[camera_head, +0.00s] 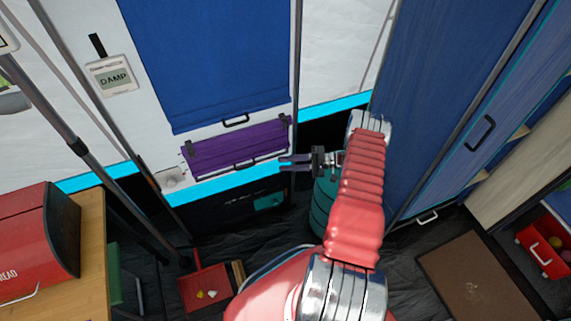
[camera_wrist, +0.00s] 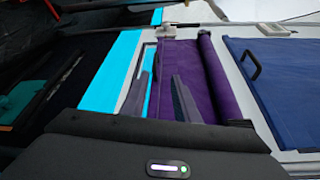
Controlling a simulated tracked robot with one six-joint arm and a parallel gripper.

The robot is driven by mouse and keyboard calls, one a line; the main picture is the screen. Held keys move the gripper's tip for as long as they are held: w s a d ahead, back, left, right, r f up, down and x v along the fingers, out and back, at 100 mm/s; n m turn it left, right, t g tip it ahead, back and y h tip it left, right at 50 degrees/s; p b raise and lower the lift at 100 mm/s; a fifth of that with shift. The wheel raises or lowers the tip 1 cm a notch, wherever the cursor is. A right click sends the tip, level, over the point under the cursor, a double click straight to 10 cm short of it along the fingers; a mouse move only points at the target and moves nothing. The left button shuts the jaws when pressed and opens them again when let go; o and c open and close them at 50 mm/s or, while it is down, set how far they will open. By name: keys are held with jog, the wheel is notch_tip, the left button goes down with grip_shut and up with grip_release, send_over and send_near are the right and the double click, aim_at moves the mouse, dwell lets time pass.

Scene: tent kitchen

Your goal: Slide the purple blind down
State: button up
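The purple blind (camera_head: 232,149) is a short, wide strip on the white tent wall, with a rolled upper edge and a black handle (camera_head: 243,164) at its lower edge. In the wrist view the purple blind (camera_wrist: 203,80) lies on its side just beyond the fingers. My gripper (camera_head: 284,163) is at the blind's lower right corner, pointing left. In the wrist view its two fingers (camera_wrist: 163,70) are apart, with purple and cyan showing between them. I see nothing held. Whether a finger touches the blind or its handle I cannot tell.
A larger blue blind (camera_head: 208,60) with its own handle hangs above. A cyan strip (camera_head: 215,185) and dark panel lie below. A damp meter (camera_head: 112,77) is on the left. A blue wardrobe (camera_head: 445,100) stands right; a red bread box (camera_head: 35,240) sits lower left.

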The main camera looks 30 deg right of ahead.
jog(key=shift+r, duration=0.1)
jog(key=a+r+n+g+h, duration=0.3)
jog(key=a+r+g, duration=0.35)
jog(key=r, duration=0.85)
jog(key=a+r+n+g+h, duration=0.25)
jog(key=a+r, duration=0.65)
jog(key=r, duration=0.6)
jog(key=s+a+r+n+h, duration=0.2)
jog(key=s+a+r+h, duration=0.2)
jog(key=s+a+r, duration=0.45)
jog(key=s+r+t+h, duration=0.2)
jog(key=s+r, duration=0.2)
jog(key=s, duration=0.3)
jog(key=s+a+r+n+t+h, duration=0.1)
jog(key=s+r+t+h, duration=0.1)
jog(key=s, duration=0.6)
jog(key=shift+r+t, duration=0.5)
jog(key=shift+r, duration=0.9)
jog(key=shift+a+n+h, duration=0.2)
jog(key=shift+n+h, duration=0.05)
